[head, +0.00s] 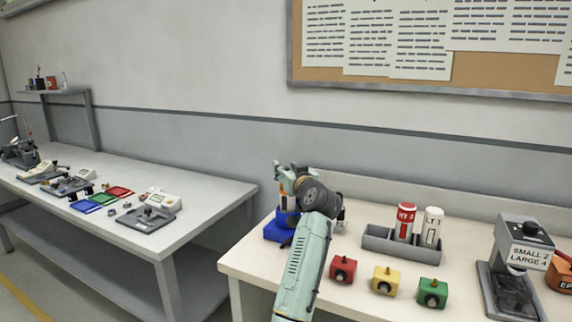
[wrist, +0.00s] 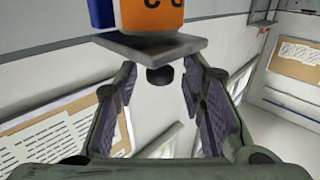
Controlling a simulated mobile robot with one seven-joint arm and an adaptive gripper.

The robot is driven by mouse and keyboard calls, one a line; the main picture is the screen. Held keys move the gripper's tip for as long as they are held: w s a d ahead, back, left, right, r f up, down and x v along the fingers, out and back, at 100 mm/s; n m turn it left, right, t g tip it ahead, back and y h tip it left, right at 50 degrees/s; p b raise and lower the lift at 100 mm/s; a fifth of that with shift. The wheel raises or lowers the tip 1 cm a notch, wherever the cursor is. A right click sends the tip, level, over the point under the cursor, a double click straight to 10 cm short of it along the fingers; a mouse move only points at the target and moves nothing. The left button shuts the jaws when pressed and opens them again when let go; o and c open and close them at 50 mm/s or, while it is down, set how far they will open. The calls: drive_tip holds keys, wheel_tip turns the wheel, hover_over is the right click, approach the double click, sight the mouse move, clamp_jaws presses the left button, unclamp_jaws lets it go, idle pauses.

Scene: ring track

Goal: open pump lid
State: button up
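A blue-based device (head: 278,232) with an orange part stands at the left end of the near table, partly hidden behind my arm. In the wrist view, an orange block with dark lettering (wrist: 150,14) sits above a grey plate (wrist: 150,45), with a blue part beside it. A dark round knob or hole (wrist: 160,76) shows just below the plate. I cannot tell which part is the pump lid. The plate is at or just beyond the fingertips; contact is unclear. The head view shows the gripper (head: 284,178) above the blue device.
A grey tray (head: 375,246) holds a red and a white canister. Red (head: 343,269), yellow (head: 385,280) and green (head: 432,292) blocks stand in front. A second table (head: 215,196) is at left.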

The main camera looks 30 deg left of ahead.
drive_tip(key=shift+w+a, duration=0.2)
drive_tip(key=shift+c, duration=0.3)
clamp_jaws()
idle(0.5)
